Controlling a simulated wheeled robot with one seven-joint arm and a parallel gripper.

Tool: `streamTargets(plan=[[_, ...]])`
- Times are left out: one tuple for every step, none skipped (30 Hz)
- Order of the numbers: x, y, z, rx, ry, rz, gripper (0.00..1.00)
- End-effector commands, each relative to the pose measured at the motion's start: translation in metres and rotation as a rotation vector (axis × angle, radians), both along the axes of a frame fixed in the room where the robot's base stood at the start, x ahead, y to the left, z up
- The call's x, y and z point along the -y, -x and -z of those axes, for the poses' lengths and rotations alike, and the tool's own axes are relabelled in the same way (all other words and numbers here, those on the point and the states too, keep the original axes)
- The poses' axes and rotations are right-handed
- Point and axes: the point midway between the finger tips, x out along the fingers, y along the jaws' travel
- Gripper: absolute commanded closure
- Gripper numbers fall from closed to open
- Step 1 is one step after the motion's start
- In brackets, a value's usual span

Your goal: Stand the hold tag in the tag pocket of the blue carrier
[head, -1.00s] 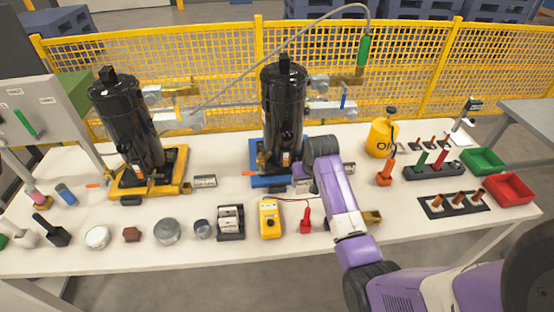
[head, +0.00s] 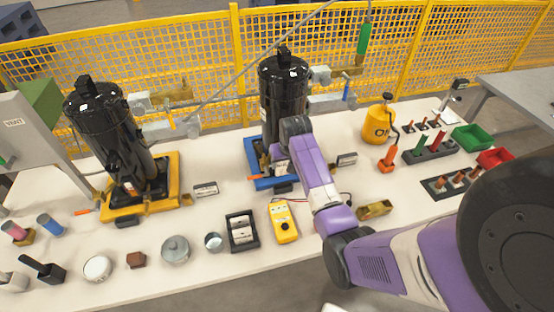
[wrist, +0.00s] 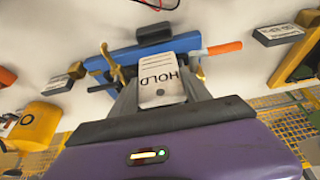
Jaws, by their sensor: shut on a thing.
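The hold tag (wrist: 162,88) is a white card with HOLD printed on it. My gripper (wrist: 160,73) is shut on it in the wrist view. The blue carrier (wrist: 150,54) lies just beyond the tag there, with a dark block at its edge. In the head view the blue carrier (head: 264,184) stands under the right black compressor (head: 284,100), and my purple arm reaches over its right side, hiding most of the gripper and the tag. I cannot make out the tag pocket or whether the tag touches it.
A yellow carrier (head: 118,212) with another black compressor (head: 105,130) stands left. A yellow meter (head: 283,222) lies in front of the blue carrier. A yellow mesh fence (head: 190,60) runs behind.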

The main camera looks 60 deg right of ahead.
Motion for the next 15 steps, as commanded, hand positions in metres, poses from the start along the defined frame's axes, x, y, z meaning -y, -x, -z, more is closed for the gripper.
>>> streamTargets(plan=[[0.0, 0.0, 0.0, 0.0, 0.0, 0.0, 0.83], [0.0, 0.0, 0.0, 0.0, 0.0, 0.0, 0.83], [0.0, 0.0, 0.0, 0.0, 0.0, 0.0, 0.83], [0.0, 0.0, 0.0, 0.0, 0.0, 0.0, 0.83], [0.0, 0.0, 0.0, 0.0, 0.0, 0.0, 0.83], [0.0, 0.0, 0.0, 0.0, 0.0, 0.0, 0.83], [0.0, 0.0, 0.0, 0.0, 0.0, 0.0, 0.83], [-0.001, 0.0, 0.0, 0.0, 0.0, 0.0, 0.83], [-0.002, 0.001, 0.0, 0.0, 0.0, 0.0, 0.83], [-0.002, 0.001, 0.001, -0.001, -0.001, 0.0, 0.83], [-0.002, 0.001, 0.003, -0.001, -0.001, 0.0, 0.83], [-0.002, 0.001, 0.005, -0.001, -0.001, 0.0, 0.83], [-0.002, 0.001, 0.006, -0.001, -0.001, 0.0, 0.83], [-0.002, 0.001, 0.009, -0.001, -0.001, 0.0, 0.83], [-0.002, 0.001, 0.011, 0.0, 0.0, 0.0, 0.83]])
